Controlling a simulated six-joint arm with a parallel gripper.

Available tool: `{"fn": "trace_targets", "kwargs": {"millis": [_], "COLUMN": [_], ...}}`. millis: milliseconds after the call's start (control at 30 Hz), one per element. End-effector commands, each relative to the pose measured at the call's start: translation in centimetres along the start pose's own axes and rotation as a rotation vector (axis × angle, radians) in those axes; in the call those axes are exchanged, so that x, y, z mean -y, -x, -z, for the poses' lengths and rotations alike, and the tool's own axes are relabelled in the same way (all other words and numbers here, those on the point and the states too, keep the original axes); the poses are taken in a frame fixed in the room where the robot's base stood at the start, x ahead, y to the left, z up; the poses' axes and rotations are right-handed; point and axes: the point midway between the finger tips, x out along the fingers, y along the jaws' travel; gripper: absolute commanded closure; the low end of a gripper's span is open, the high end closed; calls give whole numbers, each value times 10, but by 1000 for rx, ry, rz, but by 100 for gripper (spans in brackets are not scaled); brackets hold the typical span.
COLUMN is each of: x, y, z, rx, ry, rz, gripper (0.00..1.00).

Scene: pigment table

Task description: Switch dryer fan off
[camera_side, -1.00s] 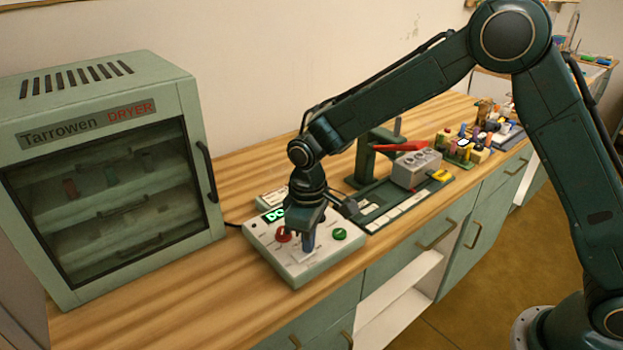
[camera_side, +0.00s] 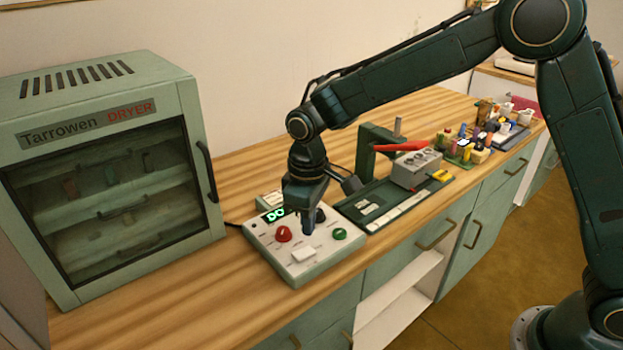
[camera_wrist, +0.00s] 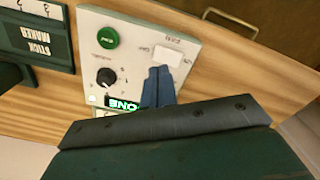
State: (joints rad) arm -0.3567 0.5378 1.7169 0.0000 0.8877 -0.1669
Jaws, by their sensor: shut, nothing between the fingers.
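The dryer's control box (camera_side: 318,268) is pale, with a red button (camera_side: 283,233), a green button (camera_side: 339,234), a black knob and a white rocker switch (camera_side: 304,255). In the wrist view, the switch (camera_wrist: 168,52) lies just beyond my fingertips, with the green button (camera_wrist: 106,38) and black knob (camera_wrist: 105,77) to the left. My gripper (camera_side: 308,231) is shut and empty, pointing down over the box behind the switch. The wrist view shows its blue fingers (camera_wrist: 157,88) together. The lit green display (camera_wrist: 125,104) is partly covered but seems to read DONE. The red button is hidden there.
The green Tarrowen dryer cabinet (camera_side: 100,165) stands left of the box, its glass door shut. Right of the box are a press with a red handle (camera_side: 401,146), a grey block (camera_side: 416,169) and several small coloured items. Bare wooden table (camera_side: 190,300) lies in front of the dryer.

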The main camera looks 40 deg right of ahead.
Motion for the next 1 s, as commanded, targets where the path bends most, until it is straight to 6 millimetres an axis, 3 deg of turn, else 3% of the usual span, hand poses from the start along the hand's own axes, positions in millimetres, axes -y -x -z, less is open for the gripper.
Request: {"fn": "trace_targets", "kwargs": {"millis": [333, 767, 1000], "x": [0, 0, -6], "y": [19, 22, 36], "z": [0, 0, -10], "rx": [-2, -1, -21], "ry": [0, -1, -22], "rz": [0, 0, -4], "gripper": [100, 100, 100]}}
